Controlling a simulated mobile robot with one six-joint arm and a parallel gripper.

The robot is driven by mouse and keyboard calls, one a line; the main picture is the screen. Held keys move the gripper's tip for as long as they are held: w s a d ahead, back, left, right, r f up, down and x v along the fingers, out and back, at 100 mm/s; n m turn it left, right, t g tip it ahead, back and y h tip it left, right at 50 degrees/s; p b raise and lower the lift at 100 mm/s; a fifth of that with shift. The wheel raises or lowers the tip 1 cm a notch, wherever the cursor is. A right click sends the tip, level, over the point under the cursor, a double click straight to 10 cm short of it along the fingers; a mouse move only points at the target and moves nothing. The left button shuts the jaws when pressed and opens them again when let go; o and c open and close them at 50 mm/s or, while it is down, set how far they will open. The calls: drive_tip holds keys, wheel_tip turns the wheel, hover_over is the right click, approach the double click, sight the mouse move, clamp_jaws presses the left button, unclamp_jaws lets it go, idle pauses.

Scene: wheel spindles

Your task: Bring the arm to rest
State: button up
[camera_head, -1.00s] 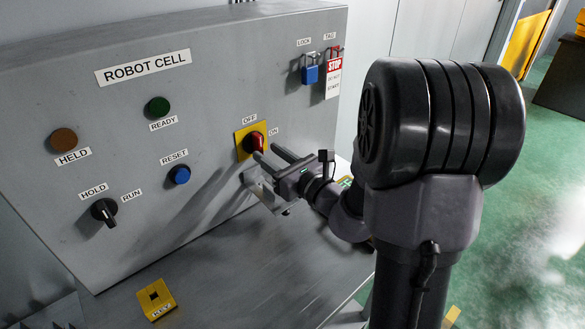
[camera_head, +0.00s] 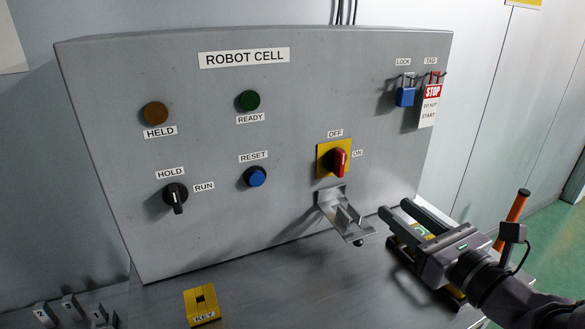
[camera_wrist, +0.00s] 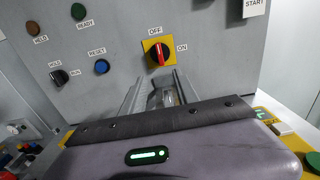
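My gripper (camera_head: 394,207) is at the right of the head view, below and to the right of the red switch handle (camera_head: 341,163). Its two fingers are apart, with nothing seen between them, and they point at the panel. The handle sits on a yellow plate between the OFF and ON labels and stands roughly upright. In the wrist view the handle (camera_wrist: 159,54) is straight ahead of the fingers, clear of them. A metal bracket (camera_head: 345,216) juts from the panel under the switch, left of my fingertips. A small gap shows between bracket and fingers.
The grey ROBOT CELL panel (camera_head: 110,130) carries lamps, a blue RESET button (camera_head: 255,177) and a HOLD/RUN knob (camera_head: 175,195). A blue padlock (camera_head: 405,96) and STOP tag (camera_head: 431,105) hang upper right. A yellow KEY block (camera_head: 202,304) is on the bench. An orange handle (camera_head: 512,218) stands behind my gripper.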

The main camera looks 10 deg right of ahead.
drive_tip(key=s+a+f+n+g+y, duration=0.1)
drive_tip(key=a+f+n+g+y, duration=0.2)
drive_tip(key=a, duration=0.4)
drive_tip(key=s+a+f+n+g+y, duration=0.1)
drive_tip(key=a+n+g+y, duration=0.1)
drive_tip(key=a+n, duration=0.4)
drive_tip(key=s+a+f+n+g+h, duration=0.2)
drive_tip(key=s+n, duration=0.3)
drive_tip(key=n, duration=0.5)
drive_tip(key=s+a+f+n+g+h, duration=0.3)
drive_tip(key=s+f+n+g+h, duration=0.1)
drive_tip(key=n, duration=0.6)
drive_tip(key=shift+s+a+g, duration=0.35)
drive_tip(key=shift+s+g, duration=0.05)
drive_tip(key=shift+s, duration=0.3)
drive_tip(key=shift+f, duration=0.1)
